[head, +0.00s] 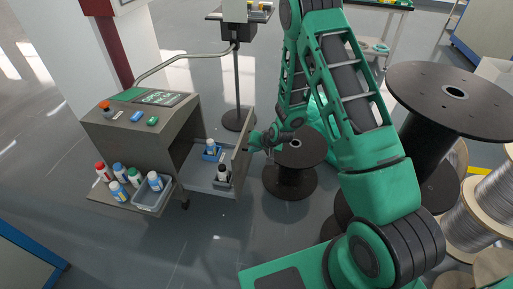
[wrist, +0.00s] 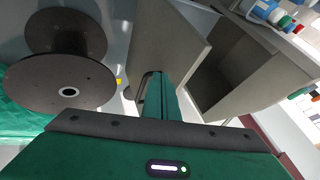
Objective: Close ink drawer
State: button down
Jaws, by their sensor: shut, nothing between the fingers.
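The ink drawer (head: 204,183) is pulled out to the right of the grey cabinet (head: 130,135) in the head view. Blue-labelled and dark bottles stand in it. Its upright front panel (head: 240,153) is at its outer right end; this grey panel also shows in the wrist view (wrist: 180,38). My gripper (head: 258,139) is shut and empty beside the outer face of that panel, near its upper edge. The handle is not clear in the head view.
A side shelf (head: 100,196) with several bottles and a grey bin (head: 153,192) sits left of the drawer. A small black spool (head: 291,182) stands right beside my gripper. A large black spool (head: 440,95) stands farther right. Floor in front of the drawer is clear.

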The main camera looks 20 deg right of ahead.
jog(key=shift+w+a+f, duration=0.3)
jog(key=shift+w+a, duration=0.4)
jog(key=shift+a, duration=0.25)
jog(key=shift+w+a+f, duration=0.25)
jog(key=shift+w+a, duration=0.4)
jog(key=shift+a, duration=0.25)
